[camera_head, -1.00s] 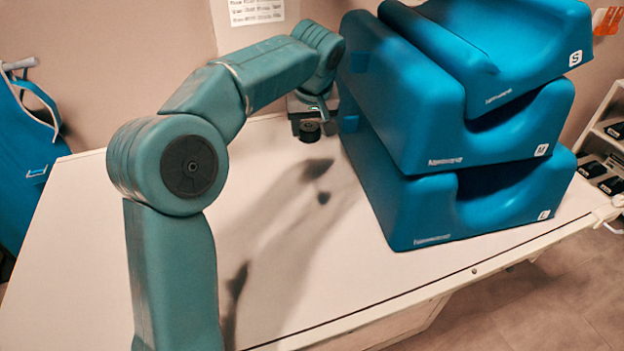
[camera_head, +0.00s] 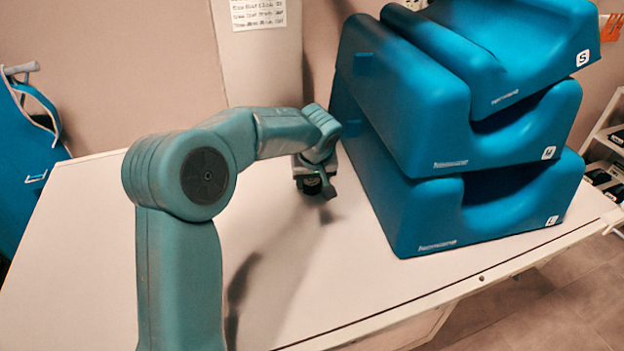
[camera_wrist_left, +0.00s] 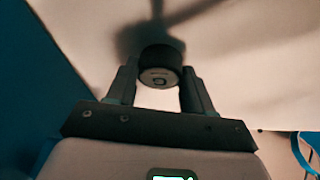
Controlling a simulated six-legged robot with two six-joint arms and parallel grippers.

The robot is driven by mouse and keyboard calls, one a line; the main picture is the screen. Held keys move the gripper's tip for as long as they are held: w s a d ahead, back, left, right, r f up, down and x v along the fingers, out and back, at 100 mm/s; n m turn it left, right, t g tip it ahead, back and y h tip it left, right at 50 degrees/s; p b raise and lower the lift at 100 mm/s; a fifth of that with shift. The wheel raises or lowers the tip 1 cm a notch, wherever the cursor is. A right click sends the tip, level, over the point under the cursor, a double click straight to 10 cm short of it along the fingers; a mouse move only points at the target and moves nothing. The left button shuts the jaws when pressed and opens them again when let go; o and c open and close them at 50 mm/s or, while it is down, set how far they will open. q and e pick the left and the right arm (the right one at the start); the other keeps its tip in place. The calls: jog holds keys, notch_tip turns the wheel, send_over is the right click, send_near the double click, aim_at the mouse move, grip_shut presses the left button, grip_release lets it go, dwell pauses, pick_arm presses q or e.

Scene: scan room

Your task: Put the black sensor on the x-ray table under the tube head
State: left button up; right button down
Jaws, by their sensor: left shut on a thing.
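My left gripper (camera_head: 314,181) is low over a white-topped table (camera_head: 352,263), just left of a stack of blue cushions. It is shut on a short black cylinder, the black sensor (camera_wrist_left: 160,67), whose grey round end face shows between the two fingers in the left wrist view. In the head view the sensor is a small dark shape at the gripper's tip, and its shadow on the tabletop is close below. I cannot tell whether it touches the table. No tube head shows. My right gripper is not in view.
Several blue cushions (camera_head: 414,202) are stacked on the table's right part, close to my left gripper. A blue apron (camera_head: 28,165) hangs at the left. A shelf (camera_head: 606,150) with dark items stands at the far right. The tabletop's left part is clear.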

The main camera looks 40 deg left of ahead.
pick_arm(q)
jog(key=shift+f+b, duration=0.2)
jog(key=shift+b, duration=0.1)
jog(key=o, duration=1.2)
jog(key=shift+r, duration=0.1)
jog(key=shift+d+r+p, duration=0.1)
jog(key=shift+r+p, duration=0.25)
jog(key=shift+r, duration=0.15)
jog(key=v, duration=1.1)
jog(key=shift+p, duration=0.3)
jog(key=shift+s+d, duration=0.1)
jog(key=shift+s, duration=0.05)
